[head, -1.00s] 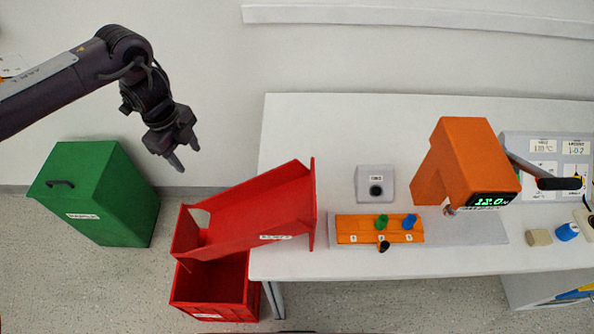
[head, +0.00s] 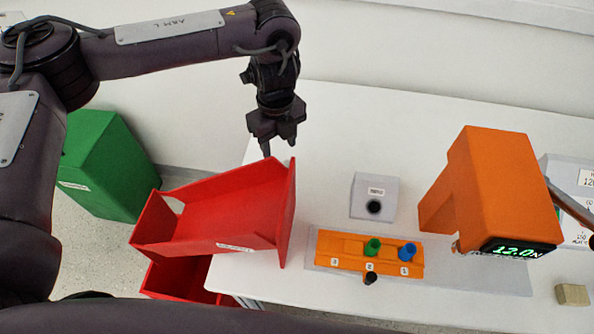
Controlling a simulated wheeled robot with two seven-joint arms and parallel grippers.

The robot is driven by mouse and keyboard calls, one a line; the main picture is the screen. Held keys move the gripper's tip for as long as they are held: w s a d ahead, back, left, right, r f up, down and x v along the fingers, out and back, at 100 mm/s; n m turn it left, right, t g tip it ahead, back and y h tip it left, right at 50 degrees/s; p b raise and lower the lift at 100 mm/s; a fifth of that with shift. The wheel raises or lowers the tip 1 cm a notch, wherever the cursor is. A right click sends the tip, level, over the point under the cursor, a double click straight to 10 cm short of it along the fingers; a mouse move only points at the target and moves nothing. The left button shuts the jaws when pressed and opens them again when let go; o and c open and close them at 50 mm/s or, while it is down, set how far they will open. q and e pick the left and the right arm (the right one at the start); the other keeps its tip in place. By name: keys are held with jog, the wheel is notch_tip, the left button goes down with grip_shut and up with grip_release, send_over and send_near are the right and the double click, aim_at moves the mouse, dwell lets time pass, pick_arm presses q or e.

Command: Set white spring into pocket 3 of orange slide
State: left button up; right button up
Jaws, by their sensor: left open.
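The orange slide (head: 345,243) lies on a light grey base on the table. A green piece (head: 372,247) stands at its middle position and a blue piece (head: 407,252) at its right one. The left position, whose small label seems to read 3, shows no piece. A dark knob sticks out at the slide's front edge. I cannot make out a white spring anywhere. My left gripper (head: 279,150) is open, points down and looks empty, above the red chute's upper end and left of the slide. My right gripper is not in view.
A red chute (head: 225,205) slopes over the table's left edge to a red bin (head: 175,278). A grey box with a dark round opening (head: 362,190) stands behind the slide. An orange press-like machine (head: 495,185) with a green display stands right. A green bin (head: 105,165) is at left.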

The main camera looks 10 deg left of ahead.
aim_at(286, 163)
pick_arm(q)
jog(key=f, duration=0.2)
jog(key=d+f, duration=0.1)
jog(key=shift+w, duration=0.35)
jog(key=shift+s+f, duration=0.1)
jog(key=shift+f, duration=0.3)
notch_tip(286, 163, down, 5)
jog(key=shift+d+r+b, duration=0.1)
jog(key=shift+d+b, duration=0.05)
jog(key=shift+b, duration=0.35)
jog(key=shift+c, duration=0.2)
grip_shut()
